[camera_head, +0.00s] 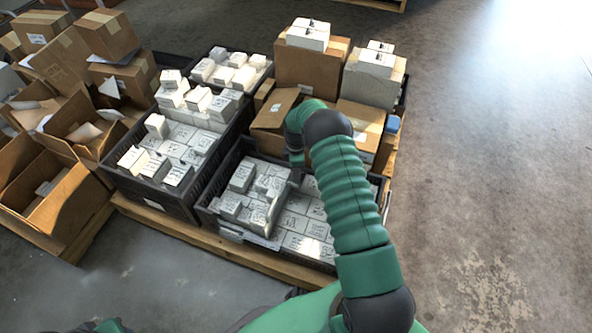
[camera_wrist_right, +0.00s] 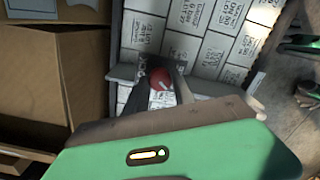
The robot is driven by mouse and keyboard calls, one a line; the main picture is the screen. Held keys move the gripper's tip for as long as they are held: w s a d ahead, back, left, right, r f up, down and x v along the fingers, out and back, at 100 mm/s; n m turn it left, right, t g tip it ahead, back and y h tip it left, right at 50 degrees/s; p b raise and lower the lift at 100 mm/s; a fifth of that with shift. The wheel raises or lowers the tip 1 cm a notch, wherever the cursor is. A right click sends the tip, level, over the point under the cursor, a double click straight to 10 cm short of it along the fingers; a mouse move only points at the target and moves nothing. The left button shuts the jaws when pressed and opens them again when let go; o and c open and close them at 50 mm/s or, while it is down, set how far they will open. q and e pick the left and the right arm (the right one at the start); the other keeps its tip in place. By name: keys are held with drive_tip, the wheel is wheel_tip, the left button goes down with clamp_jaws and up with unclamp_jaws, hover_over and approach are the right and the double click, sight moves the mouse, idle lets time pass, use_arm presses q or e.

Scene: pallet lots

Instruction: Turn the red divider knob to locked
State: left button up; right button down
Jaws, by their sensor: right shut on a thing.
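The red knob (camera_wrist_right: 160,79) shows in the right wrist view, with a pale pointer line on its face. It sits by a grey divider bar (camera_wrist_right: 122,74) that crosses the crate of white labelled boxes. My right gripper (camera_wrist_right: 161,88) is shut on the knob, with one dark finger at each side. The fingers partly cover the lettering beside the knob, so I cannot read it fully. In the head view my right arm reaches over the front dark crate (camera_head: 222,226) and hides the knob. My left gripper is not in view.
A second dark crate (camera_head: 150,196) of white boxes stands to the left on the pallet (camera_head: 180,232). Cardboard boxes (camera_head: 312,66) stand behind. Open cartons (camera_head: 75,205) sit at the far left. The floor at right (camera_head: 480,180) is clear.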

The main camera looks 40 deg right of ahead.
drive_tip(key=m+p, duration=0.1)
drive_tip(key=m, duration=0.1)
drive_tip(key=shift+r+m+p, duration=0.15)
drive_tip(key=shift+m+p, duration=0.15)
drive_tip(key=shift+p, duration=0.05)
drive_tip(key=m+p, duration=0.1)
drive_tip(key=m, duration=0.1)
drive_tip(key=shift+m, duration=0.3)
drive_tip(key=m+p, duration=0.1)
drive_tip(key=m, duration=0.2)
drive_tip(key=shift+d+m, duration=0.1)
drive_tip(key=shift+m, duration=0.2)
drive_tip(key=m, duration=0.2)
drive_tip(key=shift+m, duration=0.4)
drive_tip(key=m+p, duration=0.1)
drive_tip(key=m, duration=1.1)
drive_tip(key=shift+w, duration=0.1)
drive_tip(key=shift+m, duration=0.4)
drive_tip(key=c, duration=1.1)
unclamp_jaws()
